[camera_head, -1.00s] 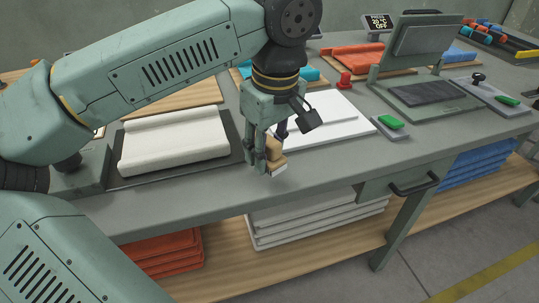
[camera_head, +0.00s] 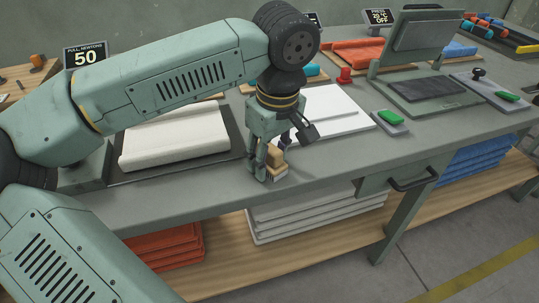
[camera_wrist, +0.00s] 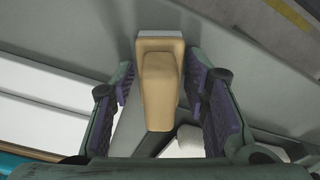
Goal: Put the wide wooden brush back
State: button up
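The wide wooden brush (camera_head: 277,158) is a tan wooden block with a pale lower edge. It is near the front edge of the grey bench (camera_head: 225,188). My gripper (camera_head: 267,164) points down with its fingers on either side of the brush. In the wrist view the brush (camera_wrist: 160,80) sits between the purple finger pads of my gripper (camera_wrist: 160,78), and the pad tips appear to touch its sides. The brush looks close to the bench top; I cannot tell whether it rests on it.
A cream slab on a dark board (camera_head: 175,140) lies left of the gripper, and a white panel (camera_head: 335,115) lies behind it to the right. A green-topped block (camera_head: 391,120) and an open press (camera_head: 425,85) stand farther right. The bench front right of the brush is clear.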

aim_at(275, 150)
jog(key=shift+o, duration=0.7)
jog(key=shift+r, duration=0.15)
jog(key=shift+r, duration=0.25)
jog(key=r, duration=0.7)
jog(key=s+d+r, duration=0.1)
jog(key=r, duration=0.3)
jog(key=shift+r, duration=0.3)
